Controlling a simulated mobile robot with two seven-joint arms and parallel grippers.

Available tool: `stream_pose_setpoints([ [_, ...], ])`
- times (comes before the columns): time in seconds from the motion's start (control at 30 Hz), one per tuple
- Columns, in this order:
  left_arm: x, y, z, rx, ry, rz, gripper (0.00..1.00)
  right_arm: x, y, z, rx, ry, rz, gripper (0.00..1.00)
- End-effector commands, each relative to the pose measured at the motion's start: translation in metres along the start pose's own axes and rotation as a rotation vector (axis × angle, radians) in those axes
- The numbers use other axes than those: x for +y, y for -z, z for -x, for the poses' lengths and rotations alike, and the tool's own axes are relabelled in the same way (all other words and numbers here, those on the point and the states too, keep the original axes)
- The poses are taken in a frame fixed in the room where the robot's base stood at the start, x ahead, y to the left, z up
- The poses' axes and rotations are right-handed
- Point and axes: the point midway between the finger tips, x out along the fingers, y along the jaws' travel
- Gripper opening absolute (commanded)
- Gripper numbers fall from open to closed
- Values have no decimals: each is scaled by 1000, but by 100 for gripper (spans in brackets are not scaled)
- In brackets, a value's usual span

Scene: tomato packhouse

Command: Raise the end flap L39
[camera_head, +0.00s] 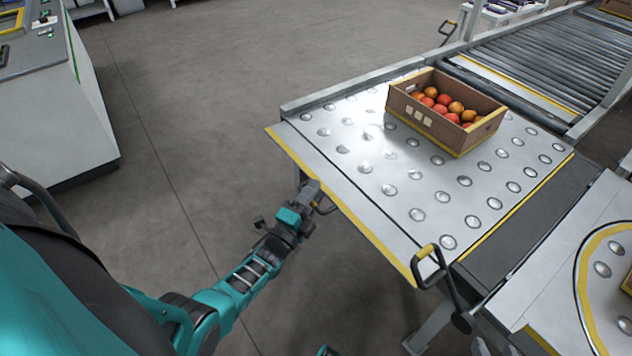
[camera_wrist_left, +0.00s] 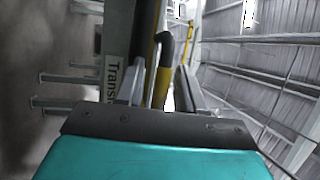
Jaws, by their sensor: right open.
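The flap with its yellow edge strip (camera_head: 345,207) is at the left end of the steel ball table; I cannot read a label L39. A bent dark handle with a yellow grip (camera_wrist_left: 163,78) belongs to this end and stands between my left fingers in the left wrist view. My right gripper (camera_head: 326,351) barely shows at the bottom edge, empty and apart from the table.
A brown crate (camera_head: 437,128) of tomatoes stands on the ball table (camera_head: 330,168). Another yellow-gripped handle (camera_head: 428,252) sticks out at the table's near corner. A roller conveyor (camera_head: 535,60) runs behind right. A white cabinet (camera_head: 60,120) stands left; the floor between is clear.

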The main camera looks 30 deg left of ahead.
Motion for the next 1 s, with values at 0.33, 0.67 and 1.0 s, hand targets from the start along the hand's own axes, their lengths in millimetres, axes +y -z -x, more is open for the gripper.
stream_pose_setpoints([
  [0.33, 0, 2, 0, -1, -1, 0, 38, 1, 0, 1, 0, -1, 4, 43],
  [0.67, -1, 2, -1, -1, 1, 0, 8, 0, 0, 1, -3, 1, 4, 43],
  [1.0, -3, 2, -2, 0, 8, 1, 0, -1, 0, 1, -2, 3, 5, 43],
])
